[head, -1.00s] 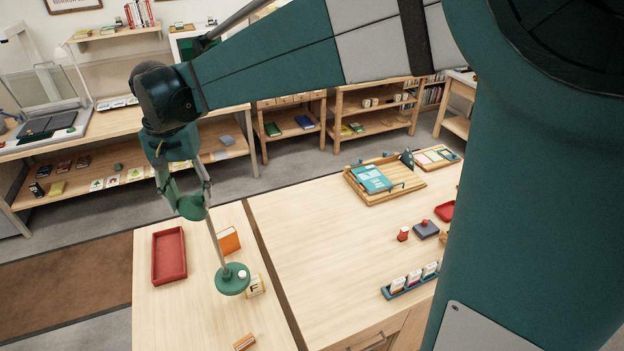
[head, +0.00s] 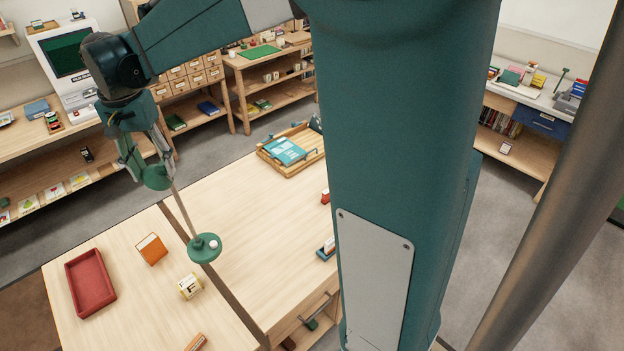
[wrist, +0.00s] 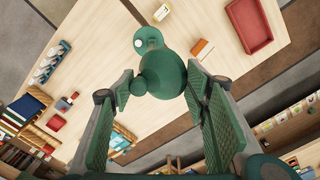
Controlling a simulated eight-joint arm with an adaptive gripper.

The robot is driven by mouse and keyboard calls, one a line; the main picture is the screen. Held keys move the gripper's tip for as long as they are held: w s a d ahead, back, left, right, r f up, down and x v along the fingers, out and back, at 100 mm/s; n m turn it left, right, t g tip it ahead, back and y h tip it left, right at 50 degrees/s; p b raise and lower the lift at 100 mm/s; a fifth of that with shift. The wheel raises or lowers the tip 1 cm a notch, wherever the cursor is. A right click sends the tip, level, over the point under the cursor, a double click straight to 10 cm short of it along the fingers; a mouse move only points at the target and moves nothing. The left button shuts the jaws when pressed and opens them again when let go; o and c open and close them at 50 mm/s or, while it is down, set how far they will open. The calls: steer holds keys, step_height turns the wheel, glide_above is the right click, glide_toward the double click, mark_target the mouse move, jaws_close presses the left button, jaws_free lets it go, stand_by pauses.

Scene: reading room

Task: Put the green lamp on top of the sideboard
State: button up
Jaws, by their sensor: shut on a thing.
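The green lamp has a round shade (head: 157,178), a thin pale stem and a round green base (head: 205,247) with a white knob. My gripper (head: 146,160) is shut on the lamp at its shade end. The lamp hangs tilted, its base lower and to the right, seemingly above the table. In the wrist view the shade (wrist: 172,70) lies between my two finger pads, with the base beyond it. A white-topped cabinet with a blue drawer (head: 540,118) stands at the far right; I cannot tell for sure that it is the sideboard.
Below the lamp is a pale wood table (head: 130,290) with a red tray (head: 90,283), an orange box (head: 151,249) and a letter block (head: 190,287). A wooden tray (head: 295,165) lies farther back. Shelves line the back wall. Grey floor (head: 440,235) is free at right.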

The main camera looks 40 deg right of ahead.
steer(key=s+d+m, duration=0.2)
steer(key=d+m, duration=0.2)
steer(key=d, duration=1.6)
steer(key=s+d+m, duration=0.3)
steer(key=d+m, duration=0.2)
steer(key=d, duration=1.5)
steer(key=shift+d+m, duration=0.3)
steer(key=shift+w+f, duration=0.1)
steer(key=shift+f, duration=2.75)
steer(key=shift+f, duration=2.2)
steer(key=o, duration=1.7)
